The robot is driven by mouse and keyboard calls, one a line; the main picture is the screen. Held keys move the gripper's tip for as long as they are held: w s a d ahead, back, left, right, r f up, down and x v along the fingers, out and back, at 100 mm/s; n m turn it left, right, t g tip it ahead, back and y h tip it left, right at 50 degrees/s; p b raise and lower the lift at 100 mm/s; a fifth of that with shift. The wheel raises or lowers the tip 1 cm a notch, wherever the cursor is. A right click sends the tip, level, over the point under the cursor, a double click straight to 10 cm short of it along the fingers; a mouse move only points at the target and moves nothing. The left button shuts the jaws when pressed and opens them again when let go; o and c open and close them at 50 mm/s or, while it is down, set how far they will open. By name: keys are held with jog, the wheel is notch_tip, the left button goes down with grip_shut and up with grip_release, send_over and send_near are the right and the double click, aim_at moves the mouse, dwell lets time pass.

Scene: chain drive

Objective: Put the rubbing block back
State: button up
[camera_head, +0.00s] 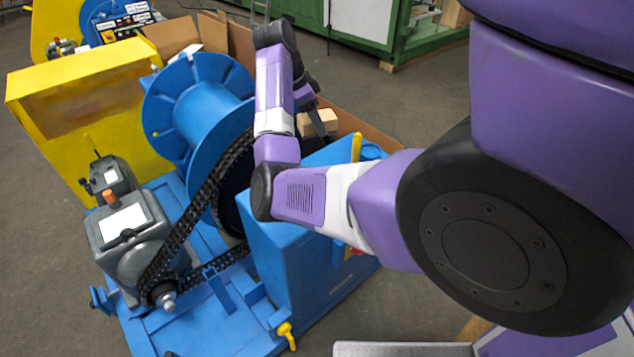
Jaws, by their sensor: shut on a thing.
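The rubbing block looks like a small pale wooden block (318,122), just beyond the blue housing. My gripper (312,108) is at the far end of my purple and white arm and points down at the block. Its dark fingers are small and partly hidden behind my arm. It is shut on the block. The block's lower part and what lies directly under it are hard to make out, so I cannot tell whether it rests on something.
A black chain (196,205) runs from a small sprocket beside the grey motor (128,232) up past the blue reel (196,105). The blue housing (290,255) with yellow handles stands close under my arm. Brown cardboard (356,128) lies behind. Grey floor is open at the back.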

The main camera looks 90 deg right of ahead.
notch_tip(320, 180, down, 20)
jog(key=shift+a+f+p, duration=0.1)
jog(key=shift+a+p, duration=0.05)
jog(key=shift+p, duration=0.35)
jog(key=shift+f, duration=0.1)
jog(key=o, duration=1.3)
jog(key=b+v, duration=0.1)
jog(key=v, duration=1.1)
jog(key=shift+r+b, duration=0.2)
jog(key=shift+b, duration=0.15)
